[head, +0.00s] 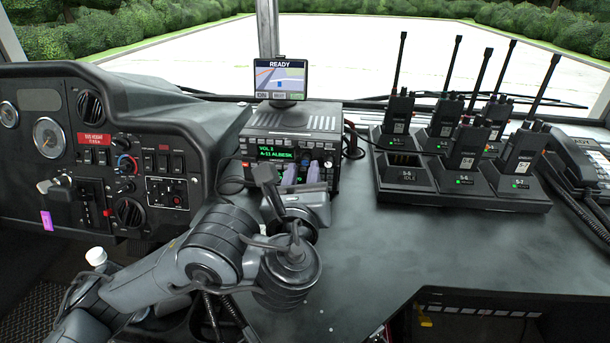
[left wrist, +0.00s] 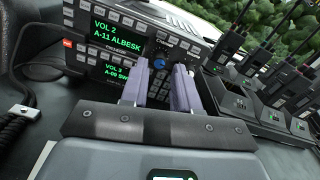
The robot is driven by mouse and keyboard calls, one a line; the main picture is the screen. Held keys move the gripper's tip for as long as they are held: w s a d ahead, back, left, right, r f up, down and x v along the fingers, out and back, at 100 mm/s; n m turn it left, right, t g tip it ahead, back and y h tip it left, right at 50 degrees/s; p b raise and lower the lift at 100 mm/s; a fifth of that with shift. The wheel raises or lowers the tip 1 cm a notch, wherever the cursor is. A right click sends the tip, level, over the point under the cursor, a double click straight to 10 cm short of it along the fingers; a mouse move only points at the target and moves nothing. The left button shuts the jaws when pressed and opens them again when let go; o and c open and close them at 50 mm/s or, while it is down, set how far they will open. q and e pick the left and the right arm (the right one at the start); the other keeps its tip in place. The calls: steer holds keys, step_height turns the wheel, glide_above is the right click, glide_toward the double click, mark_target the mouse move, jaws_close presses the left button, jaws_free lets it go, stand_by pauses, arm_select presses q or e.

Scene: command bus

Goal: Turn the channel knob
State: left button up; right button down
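The radio unit (head: 318,120) stands on the dash with green text reading "VOL 2" and "A-11 ALBESK". In the left wrist view, two radio faces sit one above the other, with the upper display (left wrist: 118,28) showing that text. A blue knob (left wrist: 159,63) is on the upper face, to the right of the display. I see no contact. My right gripper is not in view.
A small screen reading "READY" (head: 280,78) stands above the radio. A charger rack (head: 460,199) with several handheld radios is to the right. A handset (head: 575,160) lies at the far right. The instrument dash (head: 75,95) is at left. The counter (head: 430,250) in front is clear.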

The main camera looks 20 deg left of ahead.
mark_target(306, 160)
arm_select(q)
steer(key=shift+b+x, duration=0.5)
steer(key=shift+x, duration=0.75)
jaws_close()
